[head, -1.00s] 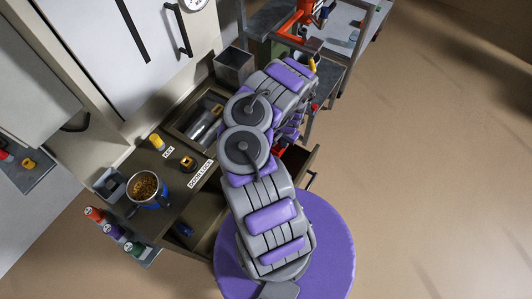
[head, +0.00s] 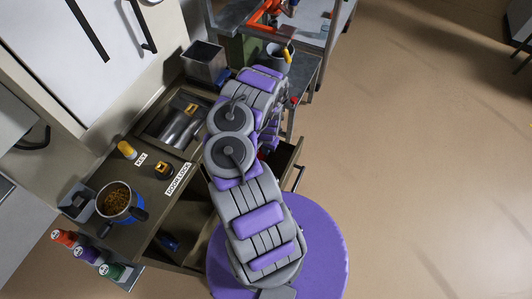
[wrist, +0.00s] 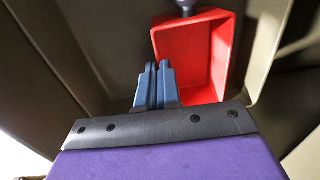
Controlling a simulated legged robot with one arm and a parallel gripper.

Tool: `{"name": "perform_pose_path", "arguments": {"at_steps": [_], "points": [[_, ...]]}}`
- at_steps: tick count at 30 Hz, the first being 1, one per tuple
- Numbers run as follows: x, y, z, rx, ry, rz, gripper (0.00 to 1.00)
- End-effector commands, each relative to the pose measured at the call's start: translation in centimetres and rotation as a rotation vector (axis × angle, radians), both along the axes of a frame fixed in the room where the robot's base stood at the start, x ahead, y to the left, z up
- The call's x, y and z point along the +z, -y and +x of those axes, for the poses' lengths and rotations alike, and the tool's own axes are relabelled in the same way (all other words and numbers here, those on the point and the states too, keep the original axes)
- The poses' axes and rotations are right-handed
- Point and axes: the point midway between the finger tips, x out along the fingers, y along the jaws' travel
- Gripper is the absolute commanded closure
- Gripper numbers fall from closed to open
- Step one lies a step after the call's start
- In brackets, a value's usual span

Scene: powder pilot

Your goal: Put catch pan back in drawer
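The catch pan (wrist: 211,50) is a red open tray in the wrist view. Its grey handle (wrist: 186,6) is at the top edge of that view. It lies inside the open drawer (wrist: 268,50), whose walls surround it. My gripper (wrist: 156,70) has blue fingers close together with only a thin gap, in front of the pan's left edge. Nothing shows between the fingers, and I cannot tell whether they touch the pan. In the head view my arm hides the gripper and most of the drawer (head: 287,155); a bit of red shows beside the arm.
The counter (head: 145,190) holds a blue cup of brown pellets (head: 118,201), a yellow-capped item (head: 126,150) and a yellow-black knob (head: 162,170). Several coloured bottles (head: 86,253) stand at lower left. A grey bin (head: 204,62) is behind. Open floor (head: 430,150) lies to the right.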

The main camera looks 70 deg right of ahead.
Motion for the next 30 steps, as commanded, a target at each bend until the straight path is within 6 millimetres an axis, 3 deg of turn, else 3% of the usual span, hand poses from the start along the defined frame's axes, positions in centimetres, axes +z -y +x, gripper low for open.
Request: {"name": "perform_pose_path", "arguments": {"at_steps": [10,19,30], "points": [[-0.4,0.0,0.03,0.0,0.0,0.0,1.0],[-0.42,-0.01,0.02,0.0,0.0,0.001,0.71],[0.39,-0.02,0.01,0.0,0.0,0.001,0.71]]}}
